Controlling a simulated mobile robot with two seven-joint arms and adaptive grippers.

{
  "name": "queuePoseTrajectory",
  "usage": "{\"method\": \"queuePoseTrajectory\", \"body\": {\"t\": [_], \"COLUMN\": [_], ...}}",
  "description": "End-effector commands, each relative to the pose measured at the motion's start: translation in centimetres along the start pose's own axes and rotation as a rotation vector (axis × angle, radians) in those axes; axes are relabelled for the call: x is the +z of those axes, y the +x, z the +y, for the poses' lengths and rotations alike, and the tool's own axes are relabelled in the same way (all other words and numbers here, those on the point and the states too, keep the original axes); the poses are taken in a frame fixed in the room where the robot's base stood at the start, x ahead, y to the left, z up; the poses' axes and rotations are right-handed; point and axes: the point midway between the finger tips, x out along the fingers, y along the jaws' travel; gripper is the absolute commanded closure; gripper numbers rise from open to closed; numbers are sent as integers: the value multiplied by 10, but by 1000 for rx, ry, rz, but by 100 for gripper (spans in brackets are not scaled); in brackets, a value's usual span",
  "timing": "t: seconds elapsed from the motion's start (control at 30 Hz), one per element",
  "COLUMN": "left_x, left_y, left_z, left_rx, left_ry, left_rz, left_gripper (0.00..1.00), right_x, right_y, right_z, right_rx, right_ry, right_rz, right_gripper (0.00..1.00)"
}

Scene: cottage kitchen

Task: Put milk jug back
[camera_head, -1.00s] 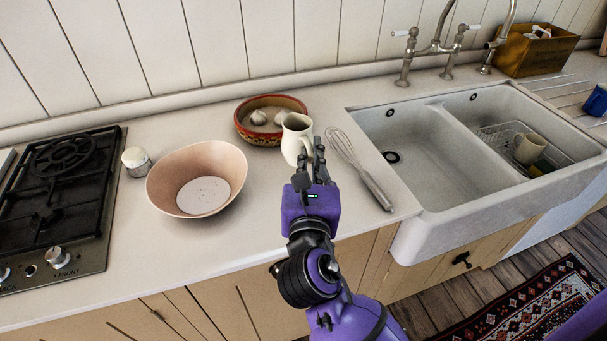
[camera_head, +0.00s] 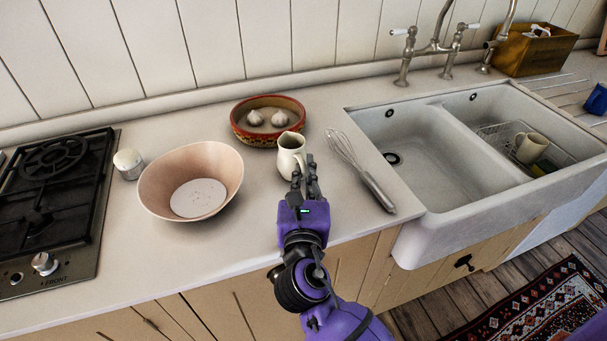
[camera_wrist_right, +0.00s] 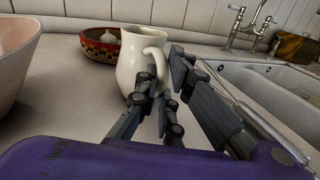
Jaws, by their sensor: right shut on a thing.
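The cream milk jug (camera_head: 290,155) is upright at the countertop (camera_head: 110,260), between the red patterned bowl and the whisk. It also shows in the right wrist view (camera_wrist_right: 132,62), with its handle towards my gripper. My right gripper (camera_head: 309,165) is at the jug's near side, shut on its handle (camera_wrist_right: 158,62); the fingers hide part of the handle and the jug's lower side. I cannot tell for certain whether the jug's base touches the counter. My left gripper is not in view.
A pink bowl (camera_head: 226,180) stands left of the jug. The red bowl (camera_head: 268,140) with garlic is behind it. A whisk (camera_head: 372,187) lies close on the right, before the sink (camera_head: 430,190). A salt pot (camera_head: 128,164) and hob (camera_head: 50,215) are further left. The front counter is clear.

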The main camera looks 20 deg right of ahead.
Motion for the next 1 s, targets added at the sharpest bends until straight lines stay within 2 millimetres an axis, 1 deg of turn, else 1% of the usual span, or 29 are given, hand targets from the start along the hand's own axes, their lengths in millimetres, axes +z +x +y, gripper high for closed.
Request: {"method": "queuePoseTrajectory", "body": {"t": [0.07, 0.1, 0.2, 0.47, 0.57, 0.6, 0.67, 0.77, 1.0], "left_x": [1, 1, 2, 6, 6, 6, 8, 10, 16], "left_y": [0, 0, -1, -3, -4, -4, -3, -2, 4], "left_z": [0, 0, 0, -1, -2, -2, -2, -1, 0], "left_rx": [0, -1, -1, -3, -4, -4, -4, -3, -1], "left_ry": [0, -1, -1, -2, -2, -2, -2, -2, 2], "left_rz": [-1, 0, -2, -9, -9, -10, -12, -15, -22], "left_gripper": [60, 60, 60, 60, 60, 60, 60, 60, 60], "right_x": [-2, -3, -3, -3, 1, 1, -1, -2, -3], "right_y": [0, 0, 0, 0, 0, -3, -10, -29, -81], "right_z": [0, 0, 0, 0, 0, 0, 0, 0, -1], "right_rx": [0, 0, 0, 0, 0, 1, 0, 0, 0], "right_ry": [0, 0, 0, -1, 0, 0, -1, 0, -1], "right_rz": [0, 1, 1, 1, 0, 2, 4, 6, 8], "right_gripper": [100, 87, 74, 74, 74, 74, 74, 74, 74]}}
